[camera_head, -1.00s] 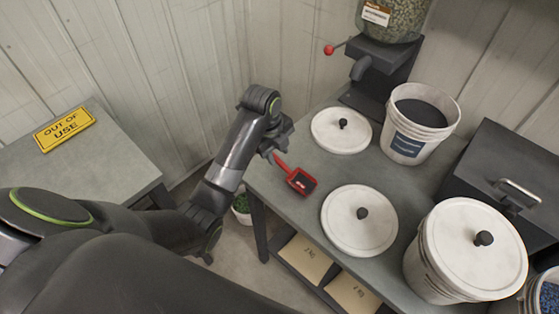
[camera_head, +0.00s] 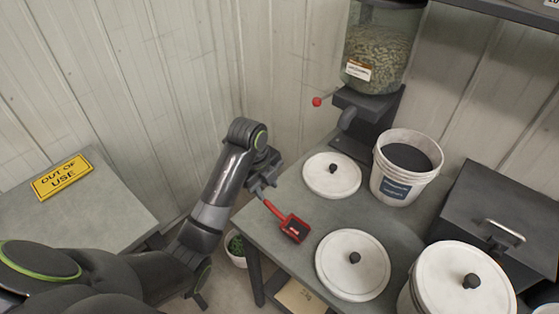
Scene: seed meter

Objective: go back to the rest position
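My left gripper (camera_head: 264,184) hangs at the left edge of the bench, just up and left of the red scoop (camera_head: 293,228). Its fingers look parted, with nothing seen between them. A small gap to the handle is hard to judge. My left arm reaches in from the lower left. My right gripper is not in view.
On the bench are a white lid (camera_head: 332,175), another lid (camera_head: 352,265), an open bucket (camera_head: 404,168), a lidded bucket (camera_head: 462,282), a dark box (camera_head: 500,215) and a seed hopper (camera_head: 378,55). An "out of use" sign (camera_head: 62,177) lies on the left table.

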